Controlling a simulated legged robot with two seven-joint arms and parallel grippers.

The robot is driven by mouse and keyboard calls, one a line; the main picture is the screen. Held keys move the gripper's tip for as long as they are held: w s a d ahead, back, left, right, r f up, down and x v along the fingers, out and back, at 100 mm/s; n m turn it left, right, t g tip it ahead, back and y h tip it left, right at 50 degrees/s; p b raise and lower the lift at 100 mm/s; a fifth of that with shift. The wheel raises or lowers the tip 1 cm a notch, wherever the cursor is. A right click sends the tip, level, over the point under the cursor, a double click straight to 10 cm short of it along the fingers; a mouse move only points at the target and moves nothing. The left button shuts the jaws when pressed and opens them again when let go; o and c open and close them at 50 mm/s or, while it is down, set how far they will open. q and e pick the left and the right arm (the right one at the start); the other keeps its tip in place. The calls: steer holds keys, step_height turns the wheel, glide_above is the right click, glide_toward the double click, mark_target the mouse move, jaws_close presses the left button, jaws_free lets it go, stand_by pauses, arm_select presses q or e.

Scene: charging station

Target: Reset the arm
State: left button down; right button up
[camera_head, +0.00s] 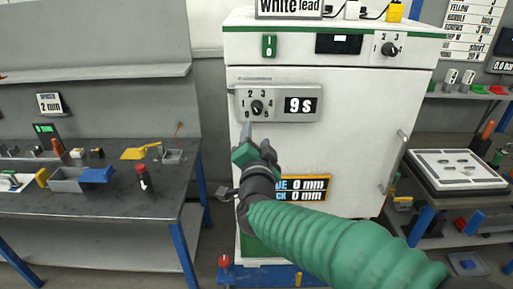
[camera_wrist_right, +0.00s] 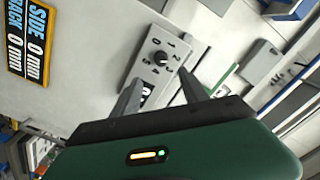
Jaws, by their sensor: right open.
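My right arm reaches up from the lower right in the head view, with its green sleeve and dark wrist. My right gripper (camera_head: 247,135) is just below the grey dial panel on the white cabinet. In the right wrist view my right gripper (camera_wrist_right: 160,92) is open, with two grey fingers apart and nothing between them but the view of the panel. The dial panel (camera_head: 275,89) has a black knob (camera_head: 257,107) and a display reading 9 s. The knob (camera_wrist_right: 161,58) also shows beyond the fingertips in the wrist view. My left gripper is not in view.
The white cabinet (camera_head: 350,130) fills the middle and has a handle (camera_head: 394,160) at its right. A dark workbench (camera_head: 110,200) with a blue-and-grey box (camera_head: 75,178) and small tools stands at left. A white tray (camera_head: 455,170) stands at right.

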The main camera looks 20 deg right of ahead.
steer(key=shift+v, duration=1.1)
steer(key=shift+f, duration=0.1)
steer(key=s+a+f+n+g+y, duration=0.1)
steer(key=s+f+n+g+y, duration=0.25)
steer(key=f, duration=0.65)
steer(key=s+a+f+n+g+y, duration=0.1)
steer(key=s+f+n+g+y, duration=0.3)
steer(key=f, duration=0.6)
steer(key=s+d+f+n+g+h, duration=0.1)
steer(key=s+d+f+n+g, duration=0.1)
steer(key=s+f, duration=0.5)
steer(key=s+d+f+n+g+h, duration=0.1)
steer(key=s+d+f+n+g, duration=0.2)
steer(key=s, duration=0.7)
step_height(320, 180, down, 4)
steer(key=shift+s+f+g, duration=0.1)
steer(key=shift+s+g, duration=0.15)
steer(key=shift+g, duration=0.9)
steer(key=shift+w+a+h, duration=0.1)
steer(key=shift+h, duration=0.15)
steer(key=shift+c, duration=0.2)
